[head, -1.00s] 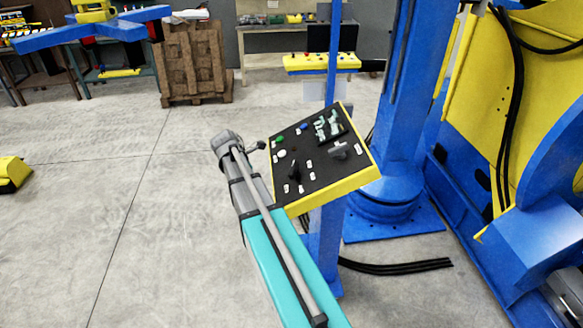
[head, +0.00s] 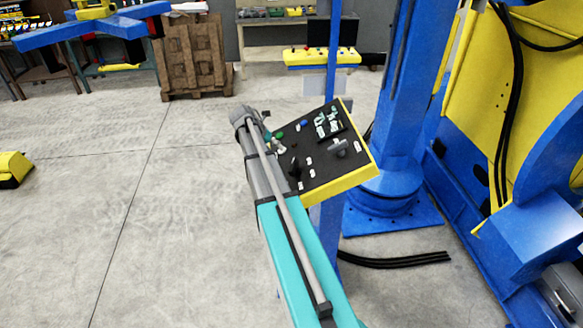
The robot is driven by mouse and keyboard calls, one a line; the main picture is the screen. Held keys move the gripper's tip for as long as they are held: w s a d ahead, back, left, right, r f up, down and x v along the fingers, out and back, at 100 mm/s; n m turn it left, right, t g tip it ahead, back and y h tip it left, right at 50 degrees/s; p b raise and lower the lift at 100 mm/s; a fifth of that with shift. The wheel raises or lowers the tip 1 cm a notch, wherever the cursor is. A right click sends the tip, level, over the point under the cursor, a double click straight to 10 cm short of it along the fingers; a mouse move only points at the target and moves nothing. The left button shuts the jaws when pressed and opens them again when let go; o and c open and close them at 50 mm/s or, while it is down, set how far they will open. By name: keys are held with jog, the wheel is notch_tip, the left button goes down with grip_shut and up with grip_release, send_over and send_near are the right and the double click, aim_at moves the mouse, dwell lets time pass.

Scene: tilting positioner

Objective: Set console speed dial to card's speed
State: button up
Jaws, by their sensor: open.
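The control console (head: 340,185) is a tilted black panel with a yellow edge, right of my arm's end. On it a black upright knob (head: 294,170) stands near the lower left, and a grey knob (head: 338,148) sits at the right. I cannot tell which is the speed dial, and the small white labels are unreadable. My gripper (head: 276,146) is small in view, open, at the panel's upper left edge; contact cannot be judged. A pale sheet (head: 316,82) on the blue post behind the console may be the card; no writing on it is legible.
A green and a blue button and a small display (head: 327,122) are on the panel. A blue column (head: 400,100) and the large yellow and blue positioner (head: 520,110) stand at the right. Black cables (head: 395,261) lie on the floor.

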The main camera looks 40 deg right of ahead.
jog(key=shift+f, duration=0.1)
jog(key=b, duration=0.5)
send_near(291, 165)
jog(key=x, duration=0.3)
jog(key=b+x, duration=0.6)
jog(key=x, duration=0.2)
jog(key=shift+b, duration=0.3)
